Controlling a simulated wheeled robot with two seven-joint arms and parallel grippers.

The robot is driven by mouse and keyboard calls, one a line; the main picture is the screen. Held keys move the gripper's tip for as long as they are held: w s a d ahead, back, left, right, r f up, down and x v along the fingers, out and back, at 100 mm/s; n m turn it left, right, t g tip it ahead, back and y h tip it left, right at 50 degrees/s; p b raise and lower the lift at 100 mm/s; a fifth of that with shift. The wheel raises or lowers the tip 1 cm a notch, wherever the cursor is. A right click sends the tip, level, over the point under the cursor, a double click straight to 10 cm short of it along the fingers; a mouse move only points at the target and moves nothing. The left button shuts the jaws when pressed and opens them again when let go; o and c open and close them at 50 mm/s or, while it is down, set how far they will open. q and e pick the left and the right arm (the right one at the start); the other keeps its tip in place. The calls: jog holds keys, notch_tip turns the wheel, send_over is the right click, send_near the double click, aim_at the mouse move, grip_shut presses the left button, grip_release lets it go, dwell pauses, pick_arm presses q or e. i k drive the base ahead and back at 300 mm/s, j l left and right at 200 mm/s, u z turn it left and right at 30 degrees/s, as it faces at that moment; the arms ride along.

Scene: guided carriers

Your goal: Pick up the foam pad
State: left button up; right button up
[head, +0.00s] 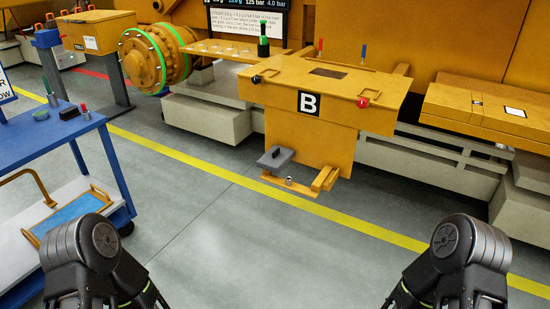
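I cannot tell for certain which thing is the foam pad. A flat blue pad (74,212) lies in a yellow-framed tray on the lower shelf of the blue cart (40,143) at the left. A small dark block (69,113) and a green round piece (40,115) lie on the cart's top. A flat grey piece (276,158) with a dark spot on it sits on the low ledge under the yellow station marked B (325,80). Dark links of both my arms show at the bottom corners; neither gripper's fingers are in view.
A yellow bench (490,112) is at the right, and a green-ringed drum (150,58) at the back left. The grey floor (260,240) ahead is clear, crossed by a yellow line.

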aim_at(274, 160)
jog(key=i+j+z, duration=0.2)
jog(key=i+z, duration=0.15)
jog(key=i, duration=0.35)
jog(key=i+j+z, duration=0.35)
jog(key=i, duration=0.35)
jog(key=i+j+z, duration=0.35)
jog(key=i+j, duration=0.2)
jog(key=i, duration=0.05)
